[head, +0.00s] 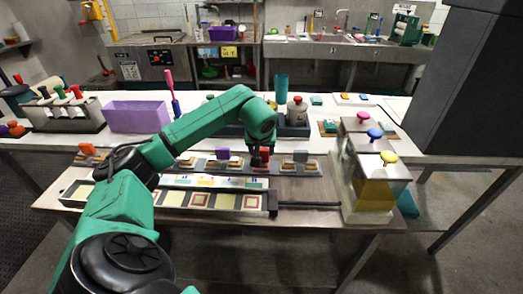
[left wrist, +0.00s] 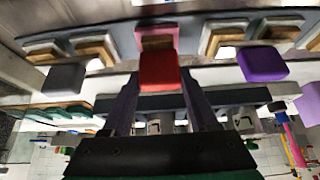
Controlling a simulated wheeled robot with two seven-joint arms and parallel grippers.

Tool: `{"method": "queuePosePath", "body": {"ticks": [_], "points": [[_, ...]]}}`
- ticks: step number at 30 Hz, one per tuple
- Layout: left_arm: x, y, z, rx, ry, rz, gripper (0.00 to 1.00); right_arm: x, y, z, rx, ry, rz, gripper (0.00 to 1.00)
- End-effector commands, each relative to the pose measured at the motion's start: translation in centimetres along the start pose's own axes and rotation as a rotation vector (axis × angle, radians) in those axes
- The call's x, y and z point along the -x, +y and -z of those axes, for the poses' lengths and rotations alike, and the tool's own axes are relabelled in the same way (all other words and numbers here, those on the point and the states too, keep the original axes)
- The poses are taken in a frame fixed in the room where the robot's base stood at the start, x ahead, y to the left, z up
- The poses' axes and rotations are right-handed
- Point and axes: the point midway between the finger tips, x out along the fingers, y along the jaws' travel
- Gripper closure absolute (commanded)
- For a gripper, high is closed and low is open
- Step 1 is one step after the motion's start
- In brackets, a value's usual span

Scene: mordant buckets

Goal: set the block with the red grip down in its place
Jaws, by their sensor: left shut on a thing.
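The block with the red grip (head: 264,164) is at the long grey rack (head: 316,171), between the block with the purple grip (head: 222,155) and the block with the grey grip (head: 300,156). My left gripper (head: 261,152) comes down from above, shut on the red grip. In the left wrist view the red grip (left wrist: 158,72) sits between the fingertips, with the block's pinkish base in line with the neighbouring blocks. The purple grip (left wrist: 262,63) and grey grip (left wrist: 64,77) flank it. I cannot tell whether the block touches the rack. My right gripper is out of view.
A block with an orange grip (head: 87,150) is at the rack's left end. A tray of coloured squares (head: 272,204) lies in front of the rack. Tanks with pink, blue and yellow knobs (head: 389,157) stand at right. A purple bin (head: 135,116) stands behind at left.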

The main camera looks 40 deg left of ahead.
Motion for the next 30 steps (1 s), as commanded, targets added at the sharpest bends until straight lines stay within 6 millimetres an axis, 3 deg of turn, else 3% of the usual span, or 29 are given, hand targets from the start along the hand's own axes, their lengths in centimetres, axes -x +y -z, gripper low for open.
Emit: {"method": "queuePosePath", "body": {"ticks": [1,3,4,13,17,30], "points": [[0.1,0.0,0.1,0.001,0.001,-0.001,0.37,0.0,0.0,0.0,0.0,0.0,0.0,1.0],[0.1,0.0,0.1,0.001,0.001,-0.001,0.1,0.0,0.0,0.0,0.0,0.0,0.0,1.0],[0.1,0.0,0.1,0.001,0.001,-0.001,0.05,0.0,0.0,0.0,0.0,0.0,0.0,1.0],[0.1,0.0,0.0,0.0,0.0,0.0,0.05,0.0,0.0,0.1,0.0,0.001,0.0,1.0],[1.2,0.1,0.1,0.001,0.003,-0.002,0.05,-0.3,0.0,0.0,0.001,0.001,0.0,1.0],[12.8,0.1,0.1,0.0,0.005,-0.004,0.05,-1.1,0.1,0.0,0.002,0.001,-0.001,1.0]]}}
